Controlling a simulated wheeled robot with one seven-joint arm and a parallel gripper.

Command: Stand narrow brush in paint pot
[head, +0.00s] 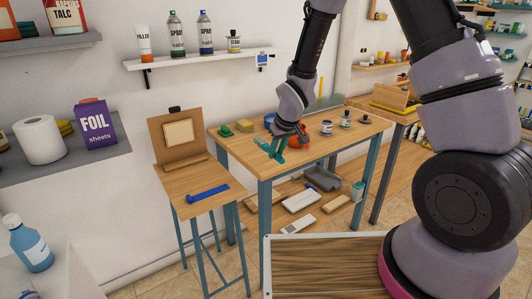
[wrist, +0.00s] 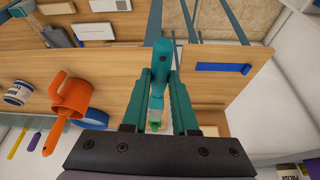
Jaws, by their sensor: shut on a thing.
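My gripper (wrist: 160,82) is shut on a slim tool with a teal handle (wrist: 160,58), which looks like the narrow brush. A pale band and a small green patch show between the fingers; I cannot tell whether the green is the brush's tip. The fingers are teal too, so in the head view my gripper (head: 273,149) and the brush blend together above the table's front left part. An orange pot with a handle (wrist: 73,98), likely the paint pot, stands on the table beside my gripper. It shows partly hidden in the head view (head: 299,142).
A white labelled tin (head: 326,127) and small jars stand right of the orange pot on the table (head: 235,150). A blue ring (wrist: 92,118) and a green lump (head: 225,131) are close by. A small easel stand (head: 185,182) with a blue tool (head: 208,193) is at left.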

